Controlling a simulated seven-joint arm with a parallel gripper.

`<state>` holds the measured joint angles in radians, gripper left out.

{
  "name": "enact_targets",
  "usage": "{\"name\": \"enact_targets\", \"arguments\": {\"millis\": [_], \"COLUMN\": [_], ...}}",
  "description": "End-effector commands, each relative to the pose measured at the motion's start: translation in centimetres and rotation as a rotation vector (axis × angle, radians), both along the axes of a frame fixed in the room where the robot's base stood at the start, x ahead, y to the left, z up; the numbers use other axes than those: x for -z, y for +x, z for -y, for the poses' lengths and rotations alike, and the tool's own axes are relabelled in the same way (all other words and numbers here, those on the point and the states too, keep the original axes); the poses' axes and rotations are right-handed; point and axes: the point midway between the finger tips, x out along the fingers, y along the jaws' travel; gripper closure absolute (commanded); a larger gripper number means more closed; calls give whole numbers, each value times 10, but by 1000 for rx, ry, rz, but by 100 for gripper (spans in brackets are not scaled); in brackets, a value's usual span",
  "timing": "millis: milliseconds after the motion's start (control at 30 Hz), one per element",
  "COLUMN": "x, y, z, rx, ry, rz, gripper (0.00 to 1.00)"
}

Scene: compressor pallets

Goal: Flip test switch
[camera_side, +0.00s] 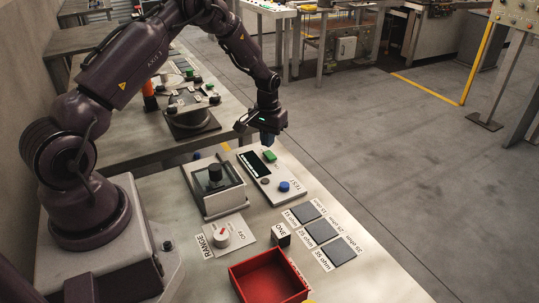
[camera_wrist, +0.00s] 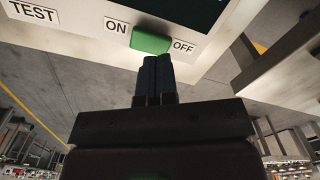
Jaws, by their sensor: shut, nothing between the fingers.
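The test switch is a green rocker (camera_wrist: 151,38) on a light panel, between the labels ON and OFF in the wrist view. In the side view the green switch (camera_side: 270,156) sits on the test box (camera_side: 264,178), beside a dark display. My gripper (camera_wrist: 157,60) is shut and empty. Its dark fingertips are right at the lower edge of the green switch in the wrist view, but I cannot tell whether they touch it. In the side view my gripper (camera_side: 268,140) is just above the far end of the test box.
A blue button (camera_side: 284,187) is on the test box. A gauge box (camera_side: 214,184) stands to its left, with a RANGE dial (camera_side: 221,238) nearer. Dark square pads (camera_side: 324,232) and a red tray (camera_side: 268,277) lie nearer the front. Open floor lies right of the table.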

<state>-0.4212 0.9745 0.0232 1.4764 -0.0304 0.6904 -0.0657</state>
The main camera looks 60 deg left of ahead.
Motion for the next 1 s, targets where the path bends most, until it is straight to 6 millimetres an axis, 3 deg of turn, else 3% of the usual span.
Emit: {"name": "enact_targets", "arguments": {"millis": [533,900,1000], "x": [-42,-44,-38], "y": [0,-1,-11], "z": [0,0,5], "rx": [0,3,10], "ry": [0,-1,-16], "rz": [-1,-3,-36], "gripper": [100,100,100]}}
